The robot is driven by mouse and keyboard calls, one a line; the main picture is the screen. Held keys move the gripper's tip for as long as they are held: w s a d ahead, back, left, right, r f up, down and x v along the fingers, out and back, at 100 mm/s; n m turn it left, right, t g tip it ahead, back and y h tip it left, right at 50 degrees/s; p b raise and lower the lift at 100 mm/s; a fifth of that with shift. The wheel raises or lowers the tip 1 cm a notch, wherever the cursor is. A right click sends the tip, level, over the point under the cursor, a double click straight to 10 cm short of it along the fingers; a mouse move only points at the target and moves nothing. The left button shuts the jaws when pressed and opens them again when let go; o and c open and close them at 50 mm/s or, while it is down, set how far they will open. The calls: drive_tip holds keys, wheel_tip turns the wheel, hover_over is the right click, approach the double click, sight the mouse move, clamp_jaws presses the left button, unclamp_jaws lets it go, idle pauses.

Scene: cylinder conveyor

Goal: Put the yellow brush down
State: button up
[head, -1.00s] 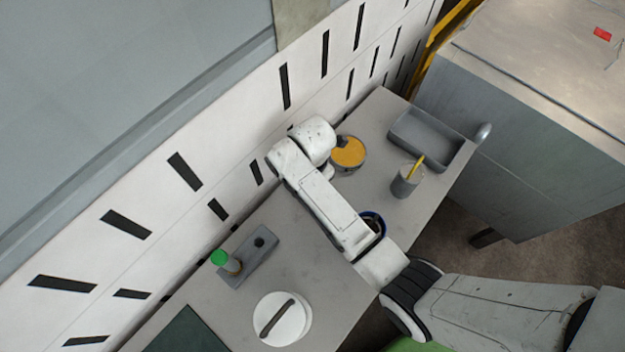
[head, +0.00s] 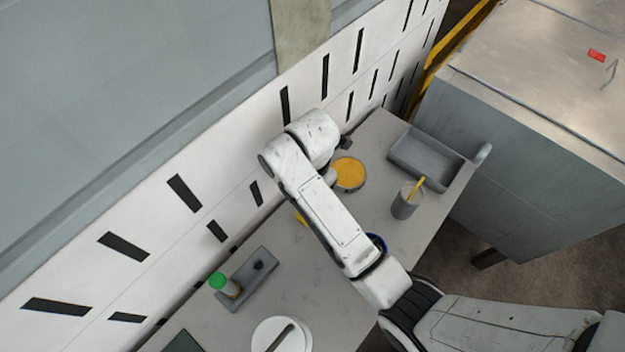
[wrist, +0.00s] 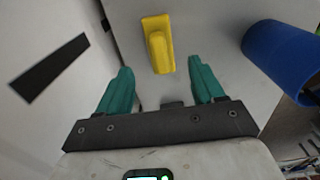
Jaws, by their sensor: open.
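The yellow brush (wrist: 158,45) lies on the grey tabletop (wrist: 215,30) in the wrist view, with its handle pointing towards me. My gripper (wrist: 160,68) has two teal fingers spread wide. The brush's near end shows between the fingertips, with a clear gap on both sides, and nothing is held. In the head view only a small yellow part of the brush (head: 301,219) shows at the left edge of my arm. My arm hides the gripper there.
A blue cup (wrist: 285,55) stands right of the brush. A yellow-topped round dish (head: 349,174), a cup with a yellow stick (head: 407,203) and a grey tray (head: 425,158) are farther back. A grey block with a green-capped item (head: 217,281) and a white lidded pot (head: 280,337) are nearer. A slotted wall borders the left.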

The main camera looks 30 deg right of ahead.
drive_tip(key=shift+r+p, duration=0.3)
drive_tip(key=shift+r, duration=1.95)
